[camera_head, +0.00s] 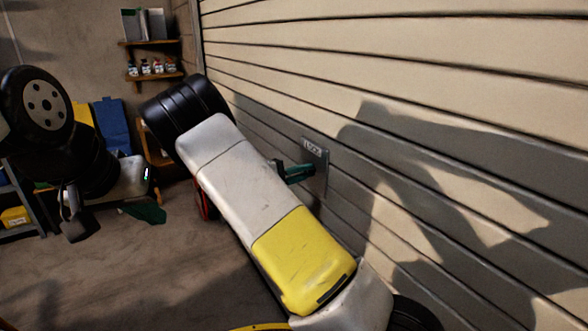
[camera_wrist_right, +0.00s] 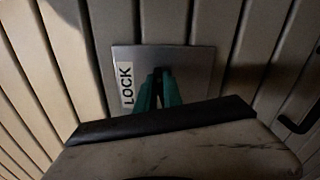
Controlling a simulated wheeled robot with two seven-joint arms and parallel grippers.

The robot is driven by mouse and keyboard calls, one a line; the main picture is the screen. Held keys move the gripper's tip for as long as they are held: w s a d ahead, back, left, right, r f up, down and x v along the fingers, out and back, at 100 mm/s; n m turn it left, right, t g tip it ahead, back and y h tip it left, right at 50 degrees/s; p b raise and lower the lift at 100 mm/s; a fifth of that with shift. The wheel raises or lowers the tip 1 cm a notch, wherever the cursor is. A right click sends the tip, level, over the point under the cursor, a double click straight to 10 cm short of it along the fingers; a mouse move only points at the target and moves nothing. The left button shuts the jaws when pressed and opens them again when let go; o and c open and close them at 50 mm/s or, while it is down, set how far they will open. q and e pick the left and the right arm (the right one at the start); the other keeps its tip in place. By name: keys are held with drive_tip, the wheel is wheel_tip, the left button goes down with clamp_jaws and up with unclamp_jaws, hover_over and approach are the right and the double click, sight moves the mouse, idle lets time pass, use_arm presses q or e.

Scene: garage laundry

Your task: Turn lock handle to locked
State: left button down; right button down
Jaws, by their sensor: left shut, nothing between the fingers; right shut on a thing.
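The lock is a grey metal plate (camera_head: 316,152) on the slatted garage door, with a white label at its top. In the right wrist view the plate (camera_wrist_right: 199,62) carries a label reading LOCK (camera_wrist_right: 126,85). My right gripper (camera_head: 296,172) has teal fingers reaching the plate; they also show in the right wrist view (camera_wrist_right: 158,88). It is shut on the dark lock handle (camera_wrist_right: 158,73), which is mostly hidden between the fingers, so its angle is hard to tell. My left gripper (camera_head: 148,212), with teal fingers, hangs at the left, shut and empty, far from the lock.
The garage door (camera_head: 420,60) fills the right side. Wall shelves (camera_head: 155,76) with small bottles stand at the back. A shelf unit with a yellow bin (camera_head: 15,217) is at the left. The floor (camera_head: 140,275) in front is clear. A dark hooked bar (camera_wrist_right: 297,124) shows at the right in the right wrist view.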

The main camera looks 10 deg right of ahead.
drive_tip(key=shift+a+f+m, duration=0.2)
drive_tip(key=shift+f+m, duration=0.25)
drive_tip(key=shift+m, duration=0.75)
drive_tip(key=shift+w, duration=0.1)
drive_tip(key=c, duration=1.5)
unclamp_jaws()
drive_tip(key=shift+w, duration=0.1)
drive_tip(key=shift+r+m, duration=0.1)
drive_tip(key=shift+m, duration=0.2)
